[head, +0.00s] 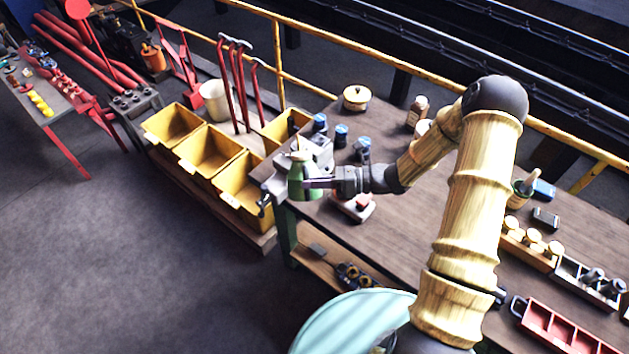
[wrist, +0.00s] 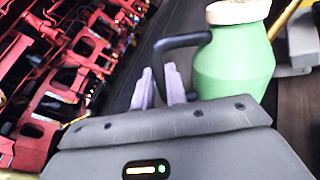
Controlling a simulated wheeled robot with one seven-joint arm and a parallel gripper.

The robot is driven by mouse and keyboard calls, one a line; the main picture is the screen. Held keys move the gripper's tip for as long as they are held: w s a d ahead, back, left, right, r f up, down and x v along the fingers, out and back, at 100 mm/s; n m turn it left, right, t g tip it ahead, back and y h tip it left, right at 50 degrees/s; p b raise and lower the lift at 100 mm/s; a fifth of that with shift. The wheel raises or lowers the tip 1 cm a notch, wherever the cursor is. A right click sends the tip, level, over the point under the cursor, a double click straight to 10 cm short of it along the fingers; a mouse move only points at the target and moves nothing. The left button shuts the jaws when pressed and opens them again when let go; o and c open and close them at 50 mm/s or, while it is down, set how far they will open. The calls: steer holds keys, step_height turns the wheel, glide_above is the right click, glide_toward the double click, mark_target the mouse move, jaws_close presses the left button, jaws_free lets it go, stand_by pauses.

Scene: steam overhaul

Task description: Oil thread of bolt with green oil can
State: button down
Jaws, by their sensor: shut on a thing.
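The green oil can (head: 302,180) is upright at the left end of the wooden workbench, held beside and in front of a grey vise (head: 318,150). My gripper (head: 318,182) reaches it from the right and is shut on it. In the wrist view, the green oil can (wrist: 235,62) shows its pale top and dark curved handle (wrist: 182,41). My gripper's fingers (wrist: 161,85) are close together at the handle. I cannot make out the bolt or its thread; the can covers part of the vise.
Several yellow bins (head: 206,150) stand left of the workbench (head: 400,225). Blue-capped jars (head: 341,134) and a round yellow tin (head: 356,97) stand behind the vise. A small block (head: 352,207) lies just right of the can. A red tray (head: 565,330) is at the lower right.

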steer(key=shift+w+r+m+p, duration=0.35)
steer(key=shift+r+p, duration=0.3)
steer(key=shift+p, duration=0.35)
steer(key=shift+a+r+p, duration=0.1)
steer(key=shift+r+p, duration=0.25)
steer(key=shift+p, duration=0.05)
steer(key=shift+r, duration=0.1)
steer(key=shift+w, duration=0.15)
stand_by(0.9)
steer(key=shift+s+f+b, duration=0.2)
steer(key=shift+f+b, duration=0.2)
steer(key=shift+f, duration=0.1)
steer(key=shift+s+f+b, duration=0.2)
steer(key=shift+f+b, duration=0.2)
steer(key=shift+f, duration=0.05)
